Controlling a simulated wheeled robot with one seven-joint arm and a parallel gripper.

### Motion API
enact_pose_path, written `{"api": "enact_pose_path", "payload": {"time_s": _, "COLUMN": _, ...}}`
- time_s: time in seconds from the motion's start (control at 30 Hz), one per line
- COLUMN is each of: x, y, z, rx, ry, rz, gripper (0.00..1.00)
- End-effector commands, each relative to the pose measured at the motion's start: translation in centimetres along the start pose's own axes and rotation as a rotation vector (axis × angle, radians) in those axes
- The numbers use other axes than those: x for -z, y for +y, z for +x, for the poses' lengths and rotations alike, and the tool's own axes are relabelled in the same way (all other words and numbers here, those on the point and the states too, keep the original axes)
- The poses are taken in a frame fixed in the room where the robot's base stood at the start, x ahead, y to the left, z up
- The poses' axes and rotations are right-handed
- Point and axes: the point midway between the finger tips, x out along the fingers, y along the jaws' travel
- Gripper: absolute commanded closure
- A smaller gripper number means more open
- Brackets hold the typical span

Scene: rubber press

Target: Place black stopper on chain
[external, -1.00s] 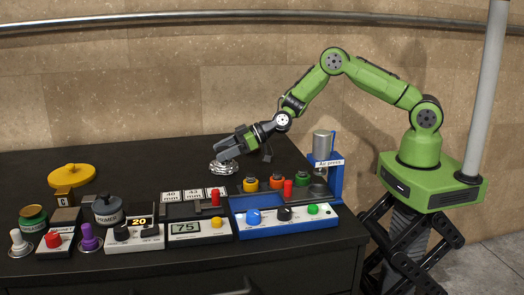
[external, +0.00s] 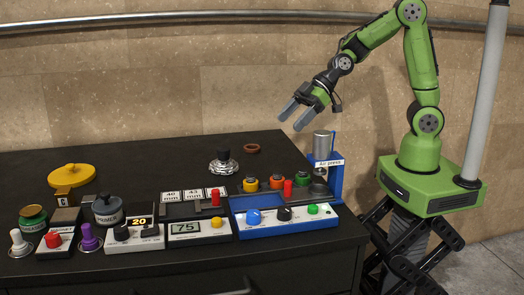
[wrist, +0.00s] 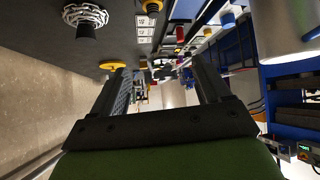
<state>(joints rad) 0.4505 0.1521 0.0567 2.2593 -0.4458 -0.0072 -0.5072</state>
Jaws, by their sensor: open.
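The black stopper (external: 223,155) sits on top of the coiled silver chain (external: 223,167) on the dark table. In the wrist view the black stopper (wrist: 88,31) and the chain (wrist: 84,14) show at the upper left, against each other. My gripper (external: 291,117) is open and empty, raised above the back right of the table, apart from the stopper and chain. Both fingers show in the wrist view (wrist: 163,78) with nothing between them.
A brown ring (external: 252,148) lies right of the chain. The blue air press (external: 323,180) stands at the right. Several coloured stoppers (external: 277,182), control boxes (external: 199,228) and a yellow disc (external: 71,176) stand along the front and left. The back middle of the table is clear.

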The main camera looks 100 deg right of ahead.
Motion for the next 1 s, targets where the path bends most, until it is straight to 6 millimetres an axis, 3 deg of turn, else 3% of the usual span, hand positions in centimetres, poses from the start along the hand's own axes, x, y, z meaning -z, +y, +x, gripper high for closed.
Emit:
{"api": "enact_pose_path", "payload": {"time_s": 0.03, "x": 0.1, "y": -2.3, "z": -2.7, "rx": -0.002, "ry": -0.043, "rz": -0.02, "gripper": 0.23}}
{"api": "enact_pose_path", "payload": {"time_s": 0.2, "x": -3.8, "y": -7.8, "z": -12.2, "rx": -0.058, "ry": -0.221, "rz": 0.04, "gripper": 0.23}}
{"api": "enact_pose_path", "payload": {"time_s": 0.3, "x": -7.2, "y": -9.5, "z": -17.0, "rx": -0.098, "ry": -0.289, "rz": 0.12, "gripper": 0.23}}
{"api": "enact_pose_path", "payload": {"time_s": 0.4, "x": -9.8, "y": -10.3, "z": -19.9, "rx": -0.123, "ry": -0.331, "rz": 0.191, "gripper": 0.23}}
{"api": "enact_pose_path", "payload": {"time_s": 0.53, "x": -11.3, "y": -10.6, "z": -21.2, "rx": -0.133, "ry": -0.356, "rz": 0.234, "gripper": 0.23}}
{"api": "enact_pose_path", "payload": {"time_s": 1.0, "x": -11.3, "y": -10.6, "z": -21.2, "rx": -0.134, "ry": -0.357, "rz": 0.234, "gripper": 0.23}}
